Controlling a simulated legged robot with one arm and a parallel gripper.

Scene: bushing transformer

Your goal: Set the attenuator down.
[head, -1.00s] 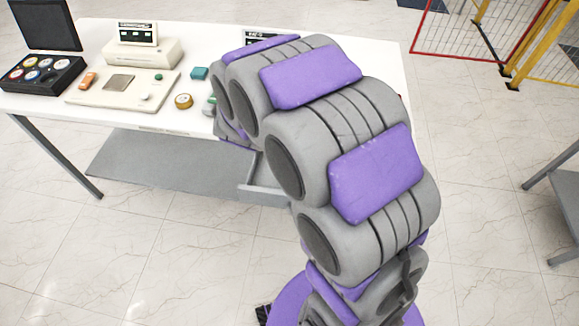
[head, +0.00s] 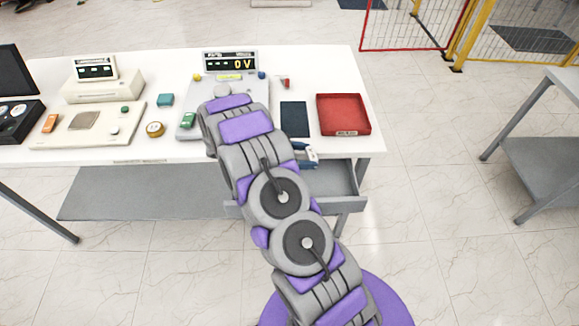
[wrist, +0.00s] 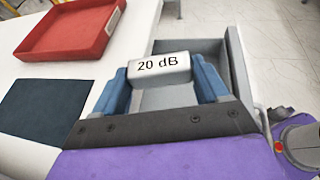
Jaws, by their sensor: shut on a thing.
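The attenuator (wrist: 160,67) is a white block labelled "20 dB". In the wrist view it sits between the two blue fingers of my gripper (wrist: 159,75), which is shut on it. It is held in front of and above the open grey drawer (wrist: 178,99) under the table. In the head view my gripper (head: 305,155) is at the table's front edge, above the drawer (head: 340,183). The attenuator is small there and partly hidden by the fingers.
Several instruments stand at the left. The drawer's visible floor looks empty. A grey bench (head: 545,150) stands at far right.

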